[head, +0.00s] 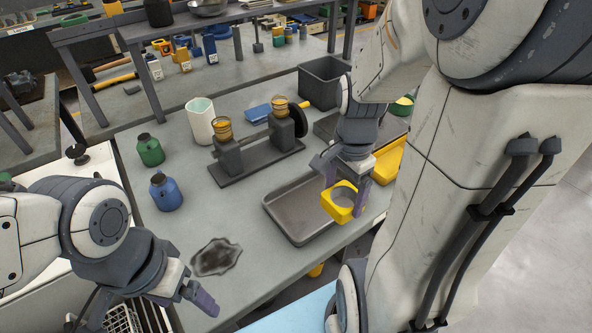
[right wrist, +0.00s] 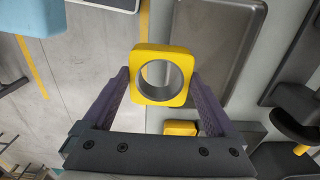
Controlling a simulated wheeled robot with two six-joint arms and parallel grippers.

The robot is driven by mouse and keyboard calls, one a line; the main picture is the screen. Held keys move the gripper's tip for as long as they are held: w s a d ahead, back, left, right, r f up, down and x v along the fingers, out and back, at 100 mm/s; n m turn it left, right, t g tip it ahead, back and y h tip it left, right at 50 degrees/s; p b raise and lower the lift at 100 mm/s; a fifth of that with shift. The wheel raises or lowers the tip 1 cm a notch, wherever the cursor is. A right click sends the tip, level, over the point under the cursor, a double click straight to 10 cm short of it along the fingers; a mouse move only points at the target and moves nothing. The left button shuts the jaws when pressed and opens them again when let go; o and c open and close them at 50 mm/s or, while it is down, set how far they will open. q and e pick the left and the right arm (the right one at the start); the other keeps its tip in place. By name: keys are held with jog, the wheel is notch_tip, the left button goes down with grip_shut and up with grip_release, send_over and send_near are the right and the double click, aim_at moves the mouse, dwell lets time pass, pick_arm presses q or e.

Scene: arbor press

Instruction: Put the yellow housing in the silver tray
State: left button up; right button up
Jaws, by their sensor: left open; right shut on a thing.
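The yellow housing (head: 341,203) is a square block with a round bore. My right gripper (head: 347,187) is shut on it and holds it up near the right end of the silver tray (head: 284,213). In the right wrist view the housing (right wrist: 162,76) sits between the two purple fingertips (right wrist: 162,82), its bore facing the camera. The tray (right wrist: 215,35) shows there behind and to the right of it; the tray looks empty. My left gripper (head: 196,291) is open and empty at the front left, near a dark stain on the table.
A grey stand with two posts (head: 258,148) is behind the tray. Blue (head: 166,192) and green (head: 150,150) bottles and a white cup (head: 200,121) stand to the left. A grey bin (head: 322,82) is at the back. Another yellow object (head: 388,160) lies right of my right gripper.

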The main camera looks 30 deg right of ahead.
jog(key=w+f, duration=0.2)
jog(key=w, duration=0.1)
jog(key=w+f, duration=0.2)
jog(key=w, duration=0.1)
jog(key=w+f, duration=0.2)
jog(key=w, duration=0.2)
jog(key=shift+p, duration=0.4)
notch_tip(320, 180, down, 4)
jog(key=shift+r, duration=0.1)
jog(key=shift+d, duration=0.1)
jog(key=shift+f, duration=0.25)
jog(key=o, duration=1.3)
jog(key=shift+r, duration=0.2)
notch_tip(320, 180, up, 12)
jog(key=shift+f, duration=0.1)
